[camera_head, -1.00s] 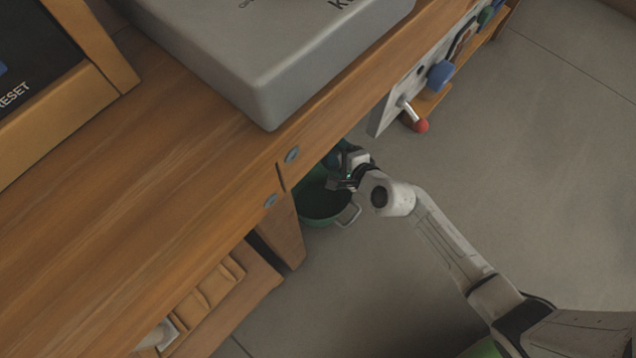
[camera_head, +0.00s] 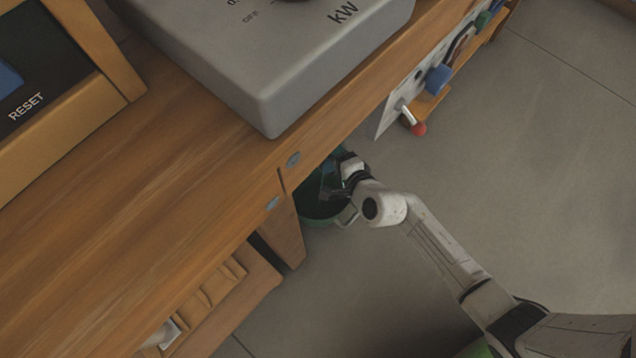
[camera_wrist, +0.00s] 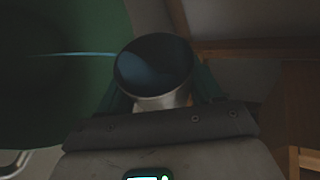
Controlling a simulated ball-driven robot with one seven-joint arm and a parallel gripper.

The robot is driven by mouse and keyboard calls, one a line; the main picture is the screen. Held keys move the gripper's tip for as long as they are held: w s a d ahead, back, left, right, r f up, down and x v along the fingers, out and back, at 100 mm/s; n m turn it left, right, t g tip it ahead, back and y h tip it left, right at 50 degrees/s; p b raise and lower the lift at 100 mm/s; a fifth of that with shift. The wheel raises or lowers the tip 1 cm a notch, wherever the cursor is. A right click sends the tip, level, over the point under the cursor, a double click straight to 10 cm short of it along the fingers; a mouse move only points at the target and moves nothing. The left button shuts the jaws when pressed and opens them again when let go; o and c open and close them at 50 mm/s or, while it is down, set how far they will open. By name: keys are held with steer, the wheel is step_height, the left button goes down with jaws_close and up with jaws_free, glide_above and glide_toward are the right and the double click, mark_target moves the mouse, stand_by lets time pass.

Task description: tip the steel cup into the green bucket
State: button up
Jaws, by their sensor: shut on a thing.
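The steel cup (camera_wrist: 155,100) is in the wrist view, a grey round vessel with its dark open mouth facing the camera. My gripper (camera_wrist: 158,103) is shut on it, one finger on each side. The green bucket (camera_wrist: 95,80) fills the left of the wrist view, right beside the cup. In the head view the bucket (camera_head: 325,217) stands on the floor under the bench edge, partly hidden by the bench and my gripper (camera_head: 333,183). The gripper is at the bucket's upper side. The cup cannot be made out clearly in the head view.
The wooden bench (camera_head: 150,170) overhangs the bucket and carries a grey box (camera_head: 270,80) and a RESET panel (camera_head: 45,85). A board with a red-tipped lever (camera_head: 418,128) is on the bench's side. The floor (camera_head: 520,190) at right is clear.

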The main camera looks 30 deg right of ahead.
steer(key=shift+s+a+f+p, duration=0.1)
steer(key=shift+a+f+p, duration=0.1)
steer(key=shift+a+p, duration=0.25)
steer(key=shift+s+a+r+n+t+h+p, duration=0.1)
steer(key=shift+a+r+n+t+h+p, duration=0.2)
steer(key=shift+n+t+h+p, duration=0.45)
stand_by(1.0)
steer(key=shift+d+f+g, duration=0.1)
steer(key=shift+f+g, duration=0.15)
steer(key=d+m+y+b, duration=0.1)
steer(key=b, duration=0.1)
steer(key=d+m+g+y+b, duration=0.1)
steer(key=b, duration=0.1)
steer(key=shift+w, duration=0.35)
steer(key=shift+d+r, duration=0.1)
steer(key=shift+r, duration=0.15)
steer(key=shift+f+m+g+y, duration=0.1)
steer(key=shift+m+g+y, duration=0.15)
steer(key=shift+g, duration=0.05)
